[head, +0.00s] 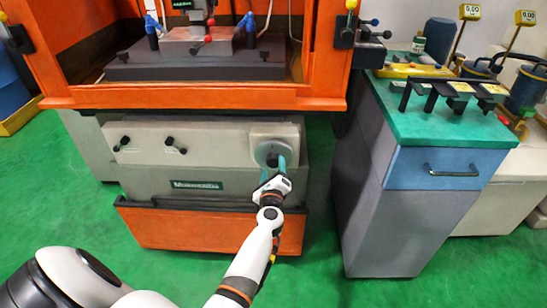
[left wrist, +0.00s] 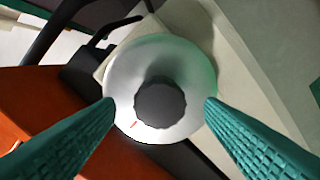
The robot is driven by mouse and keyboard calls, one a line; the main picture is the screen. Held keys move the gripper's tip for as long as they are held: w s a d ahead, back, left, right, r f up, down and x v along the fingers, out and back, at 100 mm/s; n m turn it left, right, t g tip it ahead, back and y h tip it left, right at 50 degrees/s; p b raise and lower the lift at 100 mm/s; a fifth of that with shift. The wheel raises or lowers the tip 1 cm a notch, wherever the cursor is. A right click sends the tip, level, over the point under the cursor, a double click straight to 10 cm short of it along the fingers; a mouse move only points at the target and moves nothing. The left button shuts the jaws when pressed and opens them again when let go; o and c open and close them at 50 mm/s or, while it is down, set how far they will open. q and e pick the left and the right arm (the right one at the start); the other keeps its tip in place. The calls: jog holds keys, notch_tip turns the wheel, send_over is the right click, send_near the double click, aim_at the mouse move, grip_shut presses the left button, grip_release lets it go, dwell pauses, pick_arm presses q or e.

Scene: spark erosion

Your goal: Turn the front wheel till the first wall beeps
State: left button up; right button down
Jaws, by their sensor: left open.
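The front wheel (head: 272,153) is a round, pale grey disc with a dark knob at its centre, on the front panel of the machine. In the left wrist view the wheel (left wrist: 196,68) fills the middle, with the dark knob (left wrist: 160,103) and a small red mark on its face. My left gripper (head: 273,176) is at the wheel, its teal fingers pointing at it. In the left wrist view the left gripper (left wrist: 160,110) is open, with a finger on each side of the knob and gaps between them. My right gripper is not in view.
The orange machine frame (head: 200,98) surrounds a work tank with a workpiece (head: 200,42) inside. A grey cabinet (head: 440,168) with a green top stands close on the right, carrying a black rack (head: 450,88). Green floor (head: 325,240) is open in front.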

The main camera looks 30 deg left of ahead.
pick_arm(q)
jog(key=v, duration=0.9)
jog(key=shift+s+d, duration=0.25)
jog(key=shift+d, duration=0.05)
jog(key=shift+f, duration=0.1)
dwell(0.4)
